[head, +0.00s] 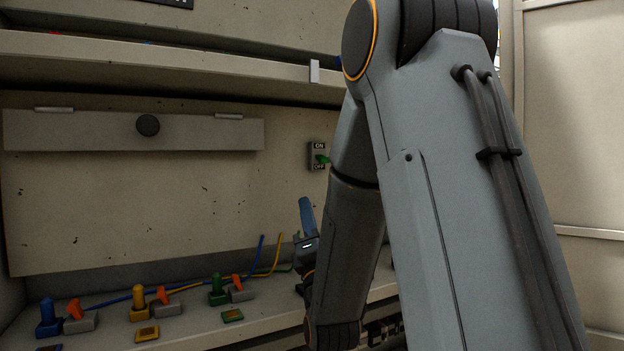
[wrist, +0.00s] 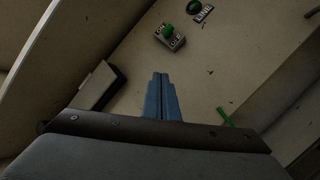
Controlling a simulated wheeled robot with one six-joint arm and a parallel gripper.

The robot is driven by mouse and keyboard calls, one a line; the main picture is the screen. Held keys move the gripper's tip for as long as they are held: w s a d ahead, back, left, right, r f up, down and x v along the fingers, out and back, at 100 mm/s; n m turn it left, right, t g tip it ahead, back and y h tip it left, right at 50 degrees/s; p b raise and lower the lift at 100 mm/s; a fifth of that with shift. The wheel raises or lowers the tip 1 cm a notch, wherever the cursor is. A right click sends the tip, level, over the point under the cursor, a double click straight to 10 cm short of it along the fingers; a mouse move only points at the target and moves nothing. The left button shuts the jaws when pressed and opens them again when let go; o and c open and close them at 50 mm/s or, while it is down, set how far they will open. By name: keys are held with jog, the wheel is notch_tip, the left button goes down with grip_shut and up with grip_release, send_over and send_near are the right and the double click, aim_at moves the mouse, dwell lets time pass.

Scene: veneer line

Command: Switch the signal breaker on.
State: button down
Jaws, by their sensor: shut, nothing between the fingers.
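A small switch plate marked ON at the top and OFF at the bottom (head: 311,150) is on the back wall. Its green lever (head: 322,159) sticks out between the two words; I cannot tell firmly which way it is thrown. The plate also shows in the wrist view (wrist: 178,43), with the green lever (wrist: 168,31) on it. My gripper (head: 304,201) has blue fingers, shut and empty, below the switch and apart from it. In the wrist view the fingertips (wrist: 160,75) point up toward the plate.
A green dome (wrist: 194,7) and a small label (wrist: 204,14) sit beside the switch. A grey bar with a black knob (head: 148,125) and an overhanging shelf (head: 160,70) are at left.

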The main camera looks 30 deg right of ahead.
aim_at(322, 159)
jog(key=shift+r, duration=0.1)
jog(key=shift+w+d+r+p, duration=0.45)
jog(key=shift+w+d+r, duration=0.4)
jog(key=shift+w+r, duration=0.35)
jog(key=shift+w+d+r+p, duration=0.4)
jog(key=shift+w+d+r, duration=0.55)
jog(key=shift+r, duration=0.5)
jog(key=shift+w+d+r+p, duration=0.45)
jog(key=shift+w+d+r, duration=0.3)
jog(key=shift+w+r, duration=0.5)
jog(key=shift+s+r, duration=0.1)
jog(key=shift+s, duration=0.05)
